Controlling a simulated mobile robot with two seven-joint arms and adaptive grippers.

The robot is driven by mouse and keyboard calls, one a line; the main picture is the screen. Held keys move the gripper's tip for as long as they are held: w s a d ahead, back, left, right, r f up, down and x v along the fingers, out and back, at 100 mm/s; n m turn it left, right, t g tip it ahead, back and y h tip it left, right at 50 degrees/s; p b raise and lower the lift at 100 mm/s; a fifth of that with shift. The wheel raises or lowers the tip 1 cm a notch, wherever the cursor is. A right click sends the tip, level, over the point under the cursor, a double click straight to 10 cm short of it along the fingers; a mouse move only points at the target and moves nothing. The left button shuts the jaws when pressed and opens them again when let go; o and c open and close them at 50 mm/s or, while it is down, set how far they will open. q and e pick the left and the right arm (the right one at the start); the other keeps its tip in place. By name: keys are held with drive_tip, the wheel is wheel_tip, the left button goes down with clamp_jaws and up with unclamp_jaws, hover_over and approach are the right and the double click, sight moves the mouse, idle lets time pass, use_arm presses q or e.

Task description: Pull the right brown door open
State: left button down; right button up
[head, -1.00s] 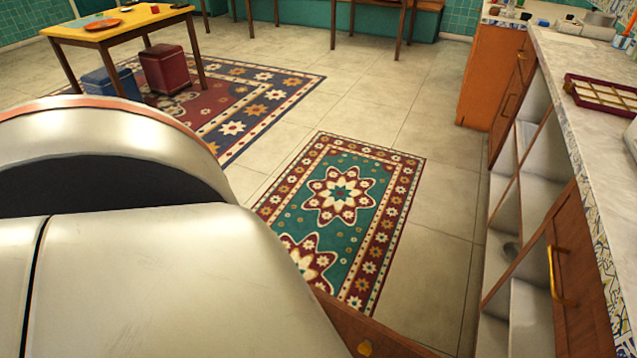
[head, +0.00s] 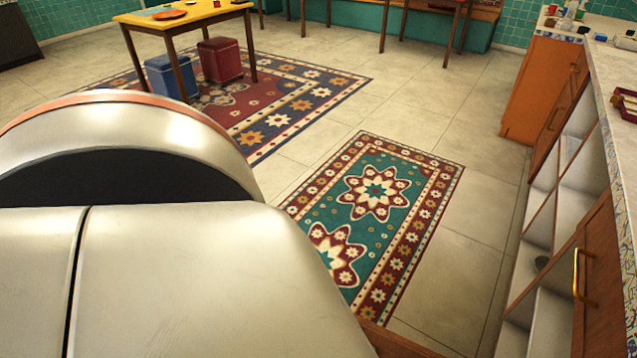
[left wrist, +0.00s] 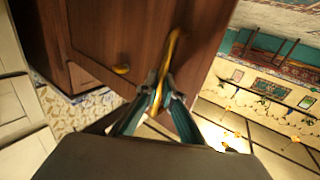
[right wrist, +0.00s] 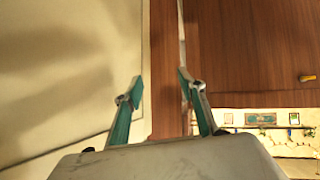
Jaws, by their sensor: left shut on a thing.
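A brown door (left wrist: 110,30) with a long brass handle (left wrist: 173,45) fills the upper middle of the left wrist view. My left gripper (left wrist: 162,88) is shut on that handle. A small brass knob (left wrist: 121,69) shows to the left of the handle. In the right wrist view my right gripper (right wrist: 161,82) is open, with its fingers on either side of a narrow brown wooden edge (right wrist: 165,100). A wide brown panel (right wrist: 245,45) with a brass knob (right wrist: 307,77) lies to the right. I cannot tell whether the fingers touch the wood. Both grippers are hidden in the head view.
In the head view, a counter (head: 615,110) with open shelves and a brass-handled brown front (head: 600,285) runs along the right. A green patterned rug (head: 400,220) lies on open tiled floor. A yellow table (head: 190,20) stands farther back. My arm covers the lower left.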

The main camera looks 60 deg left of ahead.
use_arm(q)
drive_tip(key=shift+s+f, duration=0.1)
drive_tip(key=shift+s, duration=0.1)
drive_tip(key=c, duration=2.2)
unclamp_jaws()
drive_tip(key=s, duration=1.2)
drive_tip(key=shift+d, duration=0.15)
drive_tip(key=shift+w, duration=0.1)
